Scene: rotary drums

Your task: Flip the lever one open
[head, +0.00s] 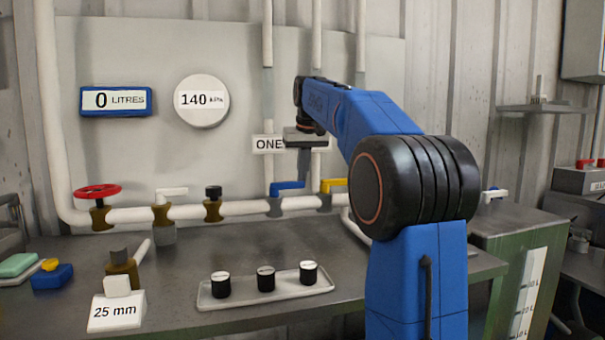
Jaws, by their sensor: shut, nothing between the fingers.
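A blue lever (288,186) sits on a valve on the horizontal white pipe, below the sign reading ONE (268,144). Its handle lies roughly level, along the pipe. My gripper (304,172) hangs from the end of my blue arm, fingers down and shut, with nothing held. It is just above the right end of the blue lever in the picture; I cannot tell whether it touches. The gripper body stands beside the sign's right edge.
A yellow lever (333,185) is close to the right, partly near my arm. A white-handled valve (171,192), black-knobbed valve (213,192) and red handwheel (98,191) stand left. A tray (285,298) holds black caps. Gauges read 0 litres (116,100) and 140 (202,100).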

